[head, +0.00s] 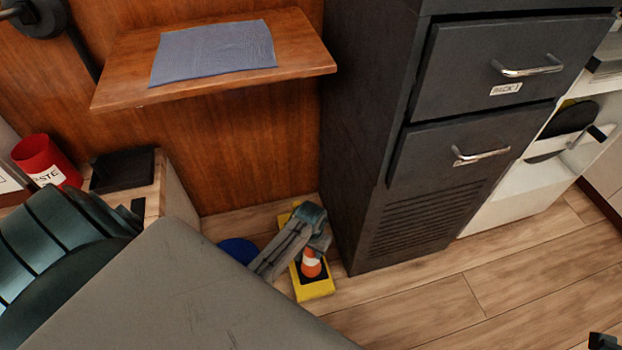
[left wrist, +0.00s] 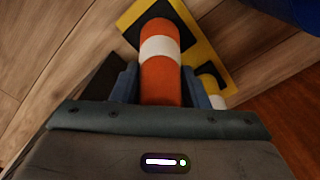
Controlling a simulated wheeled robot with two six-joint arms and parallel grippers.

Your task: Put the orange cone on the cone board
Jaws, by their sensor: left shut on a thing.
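The orange cone (head: 311,265) with a white band is at floor level by the dark cabinet. In the left wrist view the cone (left wrist: 160,80) stands between my two blue-grey fingers. My left gripper (head: 318,243) is shut on it, reaching down from above. The yellow cone board (head: 318,292) lies on the floor under the cone and gripper, and the gripper hides its middle. In the left wrist view the board (left wrist: 208,52) has a dark square around the cone's far end. I cannot tell whether the cone touches it.
A blue round object (head: 238,250) sits left of the board. A yellow and white object (left wrist: 212,85) is beside the cone. The dark cabinet (head: 345,150) stands close on the right, and a wooden shelf (head: 300,60) juts out above. Open floor (head: 440,310) lies to the right.

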